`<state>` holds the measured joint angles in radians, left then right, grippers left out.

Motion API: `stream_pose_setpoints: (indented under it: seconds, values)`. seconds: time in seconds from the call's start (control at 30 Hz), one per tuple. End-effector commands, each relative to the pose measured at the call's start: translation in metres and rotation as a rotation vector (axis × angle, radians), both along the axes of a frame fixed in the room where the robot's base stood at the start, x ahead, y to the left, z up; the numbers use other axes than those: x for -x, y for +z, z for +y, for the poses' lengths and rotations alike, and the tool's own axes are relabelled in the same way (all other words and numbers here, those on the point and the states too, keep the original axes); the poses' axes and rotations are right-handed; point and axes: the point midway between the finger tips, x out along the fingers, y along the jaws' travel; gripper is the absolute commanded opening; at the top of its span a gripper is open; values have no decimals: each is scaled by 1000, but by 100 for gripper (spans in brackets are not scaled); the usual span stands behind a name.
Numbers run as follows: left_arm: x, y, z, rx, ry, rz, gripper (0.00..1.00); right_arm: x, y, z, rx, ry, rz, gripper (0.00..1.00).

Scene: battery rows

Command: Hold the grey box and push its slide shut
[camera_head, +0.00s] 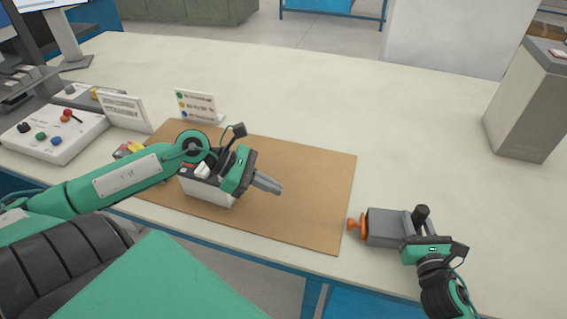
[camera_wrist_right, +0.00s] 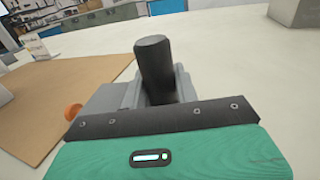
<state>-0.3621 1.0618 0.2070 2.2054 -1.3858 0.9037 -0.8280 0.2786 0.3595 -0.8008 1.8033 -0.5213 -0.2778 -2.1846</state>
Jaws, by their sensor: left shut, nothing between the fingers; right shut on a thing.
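The grey box (camera_head: 385,226) is at the right, beyond the brown mat's right edge. Its orange slide knob (camera_head: 356,225) sticks out on the left side; the knob also shows in the right wrist view (camera_wrist_right: 73,111). A black upright cylinder (camera_wrist_right: 155,68) stands at the box's right end. My right gripper (camera_head: 408,226) is shut on the grey box from the right; its finger contact is partly hidden. My left gripper (camera_head: 268,184) is shut and empty above the mat, left of the box and apart from it, its fingers pointing right.
The brown mat (camera_head: 310,200) covers the middle of the table. A whitish box (camera_head: 208,190) stands under my left wrist. A button panel (camera_head: 52,138) and sign cards (camera_head: 197,106) are at the left. A tall grey bin (camera_head: 525,105) stands at the right. The table's back is clear.

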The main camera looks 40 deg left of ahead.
Motion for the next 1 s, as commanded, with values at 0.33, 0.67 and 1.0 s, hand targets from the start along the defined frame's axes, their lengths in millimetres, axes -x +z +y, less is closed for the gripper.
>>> stream_pose_setpoints:
  seconds: [0.33,0.67,1.0]
  values:
    - [1,2,2,0,-1,-1,0,0,0,0,0,-1,0,0]
    - [1,2,2,0,-1,-1,0,0,0,0,0,0,0,56]
    - [1,2,2,0,-1,-1,0,22,-1,-16,2,-1,2,56]
